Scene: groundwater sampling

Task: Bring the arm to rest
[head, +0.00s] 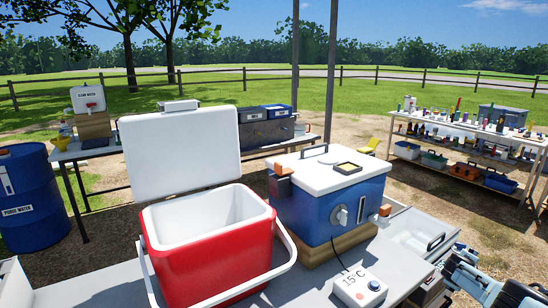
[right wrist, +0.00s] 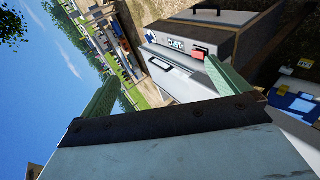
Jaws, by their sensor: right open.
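My right arm (head: 492,287) comes into the head view at the lower right corner, beside the grey worktop. In the right wrist view my right gripper (right wrist: 160,72) has its two greenish fingers wide apart, with nothing held between them. Beyond the fingers is a grey box (right wrist: 172,72) with dark handles, seen tilted and apart from the fingertips. My left gripper is in neither view.
An open red cooler (head: 215,255) and a blue box with a white lid (head: 335,195) stand on the worktop, with a "15°C" display unit (head: 358,288) in front. A blue drum (head: 32,200) stands left. A crowded shelf table (head: 465,130) stands back right.

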